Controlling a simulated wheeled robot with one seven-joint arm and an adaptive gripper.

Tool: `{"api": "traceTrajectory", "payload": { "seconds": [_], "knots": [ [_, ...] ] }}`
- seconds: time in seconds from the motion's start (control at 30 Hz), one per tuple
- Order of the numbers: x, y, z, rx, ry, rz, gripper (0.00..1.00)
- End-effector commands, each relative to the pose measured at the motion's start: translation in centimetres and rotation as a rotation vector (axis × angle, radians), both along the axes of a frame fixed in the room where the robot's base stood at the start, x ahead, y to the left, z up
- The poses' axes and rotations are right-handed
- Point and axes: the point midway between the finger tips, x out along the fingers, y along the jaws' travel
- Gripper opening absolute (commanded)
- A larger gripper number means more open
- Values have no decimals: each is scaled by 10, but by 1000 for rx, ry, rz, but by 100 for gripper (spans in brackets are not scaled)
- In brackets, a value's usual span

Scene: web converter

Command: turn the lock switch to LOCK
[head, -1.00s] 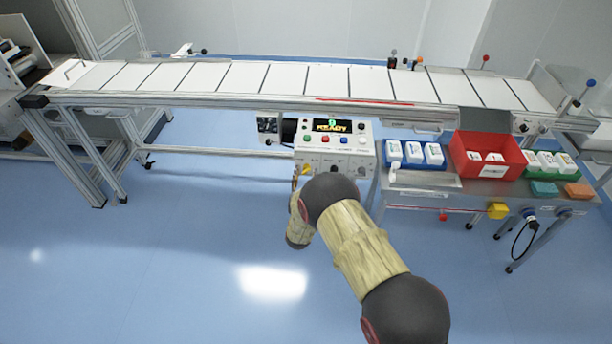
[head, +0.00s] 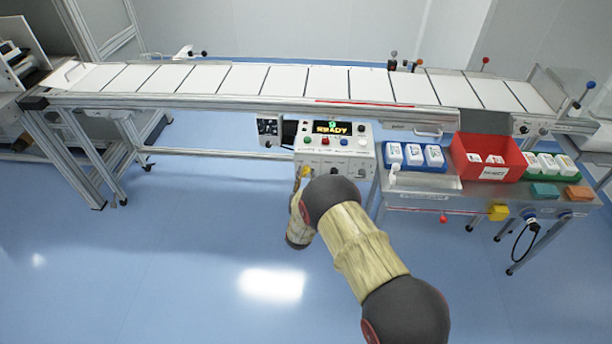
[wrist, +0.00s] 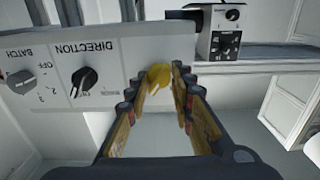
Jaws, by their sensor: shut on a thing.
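The lock switch is a yellow knob (wrist: 159,77) at the edge of the control box's (wrist: 90,30) front panel, which appears upside down in the wrist view. My gripper (wrist: 161,80) has its two fingers on either side of the knob and is shut on it. The switch's label and pointer position cannot be read. In the head view, the control box (head: 345,163) hangs below the conveyor, and its screen (head: 332,128) reads READY. My gripper is mostly hidden there behind my arm, with a bit of yellow (head: 305,172) at the box's lower left.
A black DIRECTION knob (wrist: 84,82) and a BATCH knob (wrist: 21,82) sit on the same panel. The conveyor (head: 240,80) runs above. A side table with a red bin (head: 490,172) and blue tray (head: 392,160) stands right. Floor in front is clear.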

Motion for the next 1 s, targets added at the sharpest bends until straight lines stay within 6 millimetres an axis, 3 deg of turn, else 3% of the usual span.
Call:
{"api": "traceTrajectory", "payload": {
  "seconds": [0.47,1.0],
  "knots": [
    [1,0,2,-53,-2,-2,0],
    [2,2,3,-486,10,-3,0]
  ]
}}
